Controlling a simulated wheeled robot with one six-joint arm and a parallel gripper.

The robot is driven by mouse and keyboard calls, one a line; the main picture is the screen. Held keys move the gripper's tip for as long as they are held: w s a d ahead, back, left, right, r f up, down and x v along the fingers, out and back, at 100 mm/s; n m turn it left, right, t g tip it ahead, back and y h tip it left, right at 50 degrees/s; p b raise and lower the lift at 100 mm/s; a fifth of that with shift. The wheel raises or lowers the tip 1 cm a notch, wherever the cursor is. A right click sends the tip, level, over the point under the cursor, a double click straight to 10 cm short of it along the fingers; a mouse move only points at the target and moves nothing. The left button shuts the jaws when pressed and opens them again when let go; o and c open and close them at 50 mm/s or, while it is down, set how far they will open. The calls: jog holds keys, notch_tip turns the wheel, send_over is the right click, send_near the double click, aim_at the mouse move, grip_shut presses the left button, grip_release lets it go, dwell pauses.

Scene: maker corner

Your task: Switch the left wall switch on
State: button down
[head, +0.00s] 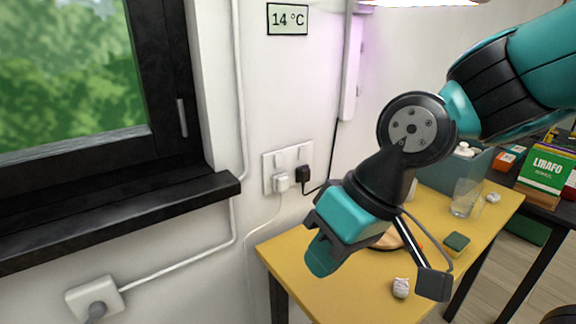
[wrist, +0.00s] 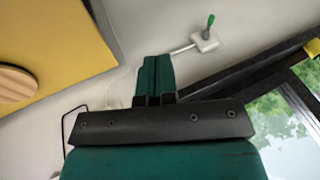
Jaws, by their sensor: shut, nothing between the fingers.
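A white wall plate (head: 267,173) is on the wall right of the window, with two pale rocker switches side by side in its upper part. The left rocker (head: 279,158) sits above a white plug; the right rocker (head: 304,153) sits above a black plug. Whether either is on is too small to tell. My gripper (head: 321,258) is shut and empty, below and right of the plate, apart from it in the picture. Its closed fingers also show in the wrist view (wrist: 155,78). The rockers cannot be made out in the wrist view.
A white box (head: 80,298) with a knob or lever is low on the wall at left; it also shows in the wrist view (wrist: 205,42). The dark window sill (head: 120,222) juts out left of the plate. A yellow table (head: 300,268) with small items stands below my arm.

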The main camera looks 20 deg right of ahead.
aim_at(278, 167)
jog(key=w+d+m+t+p, duration=0.1)
jog(key=w+d+m+t, duration=0.2)
jog(key=w+m, duration=0.3)
jog(key=w+d+f+m+t+p, duration=0.1)
jog(key=w+d+m+t, duration=0.2)
jog(key=w+m, duration=0.3)
jog(key=w+d+f+m+t+h+p, duration=0.1)
jog(key=w+d+m+t, duration=0.3)
jog(key=w, duration=0.6)
jog(key=m+t, duration=0.1)
jog(key=m, duration=0.1)
jog(key=shift+m, duration=0.4)
jog(key=shift+w+a, duration=0.1)
jog(key=shift+w, duration=0.05)
jog(key=p+x, duration=0.1)
jog(key=x, duration=0.3)
jog(key=p+x, duration=0.2)
jog(key=x, duration=0.3)
jog(key=r+p+x, duration=0.1)
jog(key=x, duration=0.3)
jog(key=shift+w+a+p, duration=0.1)
jog(key=shift+w+p, duration=0.25)
jog(key=shift+w, duration=0.25)
jog(key=shift+f, duration=0.1)
